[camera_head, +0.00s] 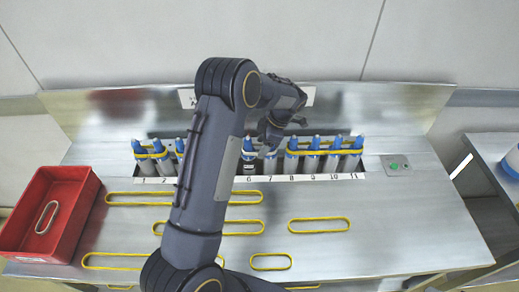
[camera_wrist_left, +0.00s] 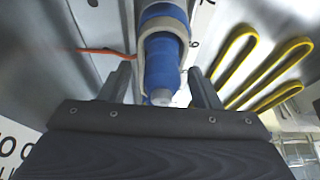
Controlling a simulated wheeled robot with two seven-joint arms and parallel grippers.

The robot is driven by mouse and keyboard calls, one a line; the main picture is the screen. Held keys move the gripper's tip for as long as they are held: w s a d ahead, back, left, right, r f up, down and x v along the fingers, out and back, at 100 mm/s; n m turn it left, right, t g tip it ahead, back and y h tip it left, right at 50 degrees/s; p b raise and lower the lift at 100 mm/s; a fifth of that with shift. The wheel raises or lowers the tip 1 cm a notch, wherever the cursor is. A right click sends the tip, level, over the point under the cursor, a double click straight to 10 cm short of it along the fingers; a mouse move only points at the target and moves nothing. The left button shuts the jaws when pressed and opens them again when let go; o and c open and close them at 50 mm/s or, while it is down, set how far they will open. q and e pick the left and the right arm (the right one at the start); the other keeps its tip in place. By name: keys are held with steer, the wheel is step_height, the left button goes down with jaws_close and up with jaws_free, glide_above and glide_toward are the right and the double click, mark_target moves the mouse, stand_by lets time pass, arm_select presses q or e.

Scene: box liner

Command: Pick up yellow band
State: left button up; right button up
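Several yellow bands lie flat on the metal table in the head view, such as a long one at left (camera_head: 143,192), one right of centre (camera_head: 319,219) and a small one at the front (camera_head: 270,269). My left gripper (camera_head: 268,140) is over the row of blue-topped cylinders (camera_head: 250,168), near numbers 6 and 7. In the wrist view its fingers (camera_wrist_left: 160,88) are apart, with a blue cylinder (camera_wrist_left: 160,52) showing between them. A pale grey loop surrounds that cylinder. My right gripper is not in view.
Yellow bands also stretch across cylinders at both ends of the numbered row. A red box (camera_head: 72,222) at left holds a pale band (camera_head: 46,217). A panel with a green button (camera_head: 396,166) is at right. The table's right front is clear.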

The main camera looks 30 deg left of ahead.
arm_select(q)
steer(key=c, duration=0.8)
steer(key=shift+o, duration=0.2)
